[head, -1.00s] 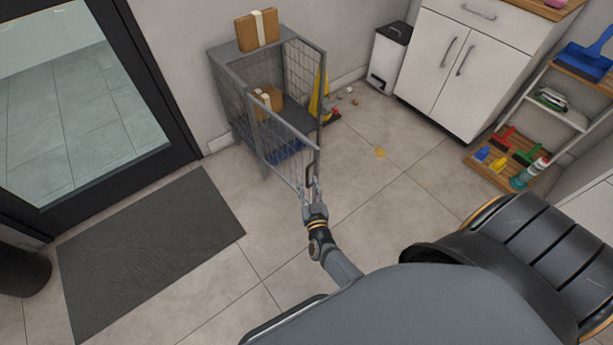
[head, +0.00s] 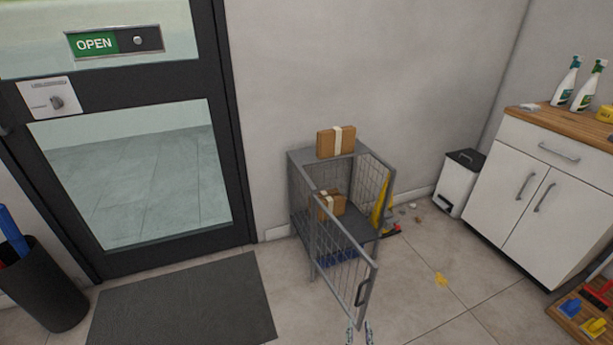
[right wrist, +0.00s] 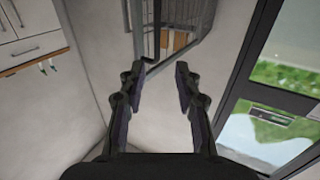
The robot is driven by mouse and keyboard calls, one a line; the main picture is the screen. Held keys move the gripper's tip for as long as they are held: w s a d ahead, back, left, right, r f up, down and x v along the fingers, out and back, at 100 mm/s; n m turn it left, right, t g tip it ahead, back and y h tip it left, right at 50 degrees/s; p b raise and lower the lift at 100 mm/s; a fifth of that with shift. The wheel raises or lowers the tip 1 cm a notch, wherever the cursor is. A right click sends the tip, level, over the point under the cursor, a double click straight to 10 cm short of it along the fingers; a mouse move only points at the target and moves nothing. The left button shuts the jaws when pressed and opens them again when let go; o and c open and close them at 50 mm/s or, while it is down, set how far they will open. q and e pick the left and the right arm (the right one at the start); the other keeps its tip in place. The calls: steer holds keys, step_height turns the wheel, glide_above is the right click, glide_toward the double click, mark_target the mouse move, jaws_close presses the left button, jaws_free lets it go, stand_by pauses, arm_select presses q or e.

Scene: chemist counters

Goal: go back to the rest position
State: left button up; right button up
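My right gripper (head: 359,333) shows only as two fingertips at the bottom edge of the head view. In the right wrist view my right gripper (right wrist: 158,72) is open, with nothing between its fingers. The fingertips appear just below the black handle (head: 362,292) of the grey wire cage door (head: 345,258), apart from it. The door stands swung open toward me, and its frame shows past the fingertips in the right wrist view. My left gripper is not in view.
The grey cage (head: 302,195) holds one brown parcel (head: 331,205) and carries another parcel (head: 328,143) on top. A bin (head: 458,185) and white cabinet (head: 535,195) stand right. A glass door (head: 135,185), mat (head: 185,308) and black basket (head: 45,290) are left.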

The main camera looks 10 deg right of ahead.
steer(key=s+a+f+n+g+y, duration=0.1)
steer(key=s+f+n+g+y, duration=0.2)
steer(key=f, duration=0.5)
steer(key=s+f+n+g+y, duration=0.1)
steer(key=s+f+g+y, duration=0.3)
steer(key=f, duration=0.5)
steer(key=s+d+f+g+h, duration=0.1)
steer(key=s+d+f+g, duration=0.2)
steer(key=s+f+g, duration=0.4)
steer(key=s+d+g+h, duration=0.1)
steer(key=s+d, duration=0.2)
steer(key=s, duration=0.4)
arm_select(q)
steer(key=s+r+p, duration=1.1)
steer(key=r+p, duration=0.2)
steer(key=p, duration=0.6)
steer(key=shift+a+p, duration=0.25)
steer(key=shift+p, duration=0.15)
arm_select(e)
steer(key=s+r, duration=1.1)
steer(key=r, duration=0.1)
steer(key=shift+d+r+g, duration=0.2)
steer(key=shift+g, duration=0.2)
